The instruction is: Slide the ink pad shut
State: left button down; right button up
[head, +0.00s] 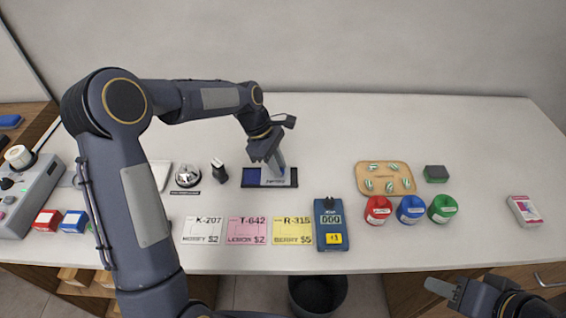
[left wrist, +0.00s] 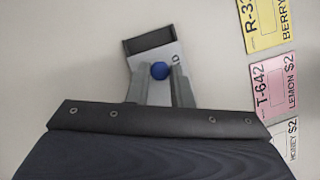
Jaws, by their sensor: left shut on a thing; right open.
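The ink pad (head: 251,178) lies on the counter, with blue inking surface showing at its left end. Its pale grey lid (head: 277,182) covers much of the rest. In the left wrist view, a dark recessed end of the ink pad (left wrist: 147,42) shows beyond the lid. A round blue knob (left wrist: 160,71) stands on the lid. My left gripper (head: 278,169) reaches down over the pad and is shut on this knob; its two fingers (left wrist: 158,80) sit on either side of it. My right gripper (head: 445,289) is open and empty at the counter's front edge.
A dark stamp (head: 219,168) and a bell (head: 187,176) stand left of the pad. Price cards (head: 248,231) and a blue counter device (head: 331,225) lie in front. A wooden tray of striped sweets (head: 384,178) and coloured tubs (head: 411,210) are right. Behind the pad is clear.

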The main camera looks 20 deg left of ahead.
aim_at(262, 176)
pick_arm(q)
jog(key=a, duration=0.2)
jog(key=s+a, duration=0.1)
jog(key=a, duration=0.2)
jog(key=shift+s+a+p, duration=0.25)
jog(key=shift+a+p, duration=0.05)
jog(key=c, duration=1.3)
grip_release()
jog(key=shift+s+a, duration=0.1)
jog(key=shift+a, duration=0.05)
jog(key=shift+r, duration=0.1)
jog(key=v, duration=0.7)
jog(key=shift+r, duration=0.3)
jog(key=shift+a, duration=0.1)
